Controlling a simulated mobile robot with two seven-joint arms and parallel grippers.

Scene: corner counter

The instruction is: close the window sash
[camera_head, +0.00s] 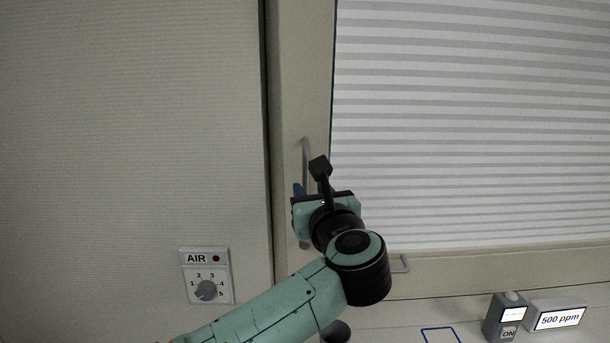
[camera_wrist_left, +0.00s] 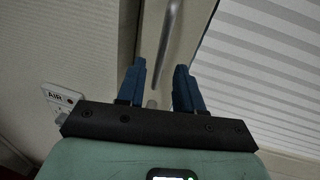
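The window sash (camera_head: 303,90) has a beige frame around a pane with striped blinds; its left stile and bottom rail show in the head view. A grey vertical bar handle (camera_head: 305,150) is on the left stile. My left gripper (camera_head: 302,190) is at the lower part of this handle, partly hidden behind its own wrist. In the left wrist view, the two blue fingers (camera_wrist_left: 160,65) are apart, and the bar handle (camera_wrist_left: 167,40) runs down into the gap between them in the picture. Contact cannot be told. My right gripper is not in view.
An AIR dial panel (camera_head: 206,275) is on the wall at left. An ON switch box (camera_head: 507,315) and a 500 ppm display (camera_head: 559,317) stand at lower right. A dark vertical gap (camera_head: 268,150) borders the stile.

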